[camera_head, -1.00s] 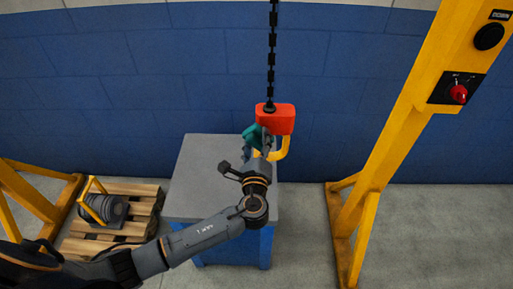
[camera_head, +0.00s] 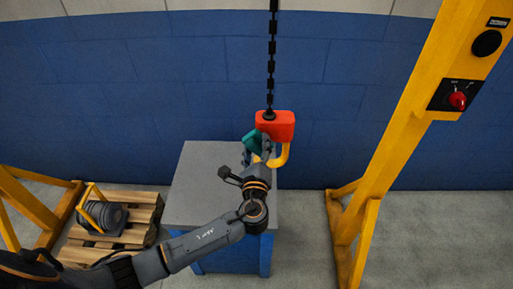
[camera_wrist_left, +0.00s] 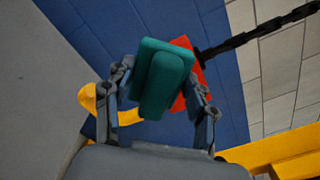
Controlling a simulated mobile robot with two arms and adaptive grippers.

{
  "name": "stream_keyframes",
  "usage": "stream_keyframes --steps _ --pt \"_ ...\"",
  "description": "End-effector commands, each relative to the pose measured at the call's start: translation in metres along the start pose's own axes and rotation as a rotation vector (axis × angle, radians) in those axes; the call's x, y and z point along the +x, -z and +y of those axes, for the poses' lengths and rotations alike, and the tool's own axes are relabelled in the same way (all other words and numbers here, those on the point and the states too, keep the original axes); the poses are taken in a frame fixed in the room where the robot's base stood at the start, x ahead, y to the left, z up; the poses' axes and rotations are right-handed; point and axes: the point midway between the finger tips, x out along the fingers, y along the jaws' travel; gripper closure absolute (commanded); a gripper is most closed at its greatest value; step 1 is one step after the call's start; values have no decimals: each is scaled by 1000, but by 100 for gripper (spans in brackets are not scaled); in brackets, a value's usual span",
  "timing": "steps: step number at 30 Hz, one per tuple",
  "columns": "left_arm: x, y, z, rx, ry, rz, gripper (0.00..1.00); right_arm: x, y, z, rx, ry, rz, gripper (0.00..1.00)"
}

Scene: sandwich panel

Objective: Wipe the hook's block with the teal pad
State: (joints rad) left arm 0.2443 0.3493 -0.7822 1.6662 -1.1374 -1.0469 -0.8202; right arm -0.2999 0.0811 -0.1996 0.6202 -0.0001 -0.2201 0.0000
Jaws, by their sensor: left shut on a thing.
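The hook's block (camera_head: 276,125) is a red-orange box hanging from a dark chain, with a yellow hook (camera_head: 282,156) below it. My left gripper (camera_head: 257,148) is shut on the teal pad (camera_head: 249,142), just left of and below the block in the head view. In the left wrist view the pad (camera_wrist_left: 160,78) sits between both fingers and covers much of the red block (camera_wrist_left: 190,88) behind it. I cannot tell whether pad and block touch. The hook (camera_wrist_left: 88,98) shows partly beside the left finger. My right gripper is not in view.
A grey-topped blue table (camera_head: 205,165) stands below the gripper. A yellow post with a red knob (camera_head: 457,100) rises at the right. A wooden pallet (camera_head: 140,205) with a dark cylindrical load is at the lower left. A blue wall is behind; the floor right of the table is clear.

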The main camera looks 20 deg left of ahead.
Motion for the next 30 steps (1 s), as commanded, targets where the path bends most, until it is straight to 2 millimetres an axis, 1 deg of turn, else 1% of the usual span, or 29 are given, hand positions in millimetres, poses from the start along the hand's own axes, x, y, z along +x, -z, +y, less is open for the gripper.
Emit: stream_keyframes --steps 24,30 --pt "15 0 0 -1 0 0 69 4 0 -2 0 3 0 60" --pt "15 9 -9 -3 1 0 69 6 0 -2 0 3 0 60"
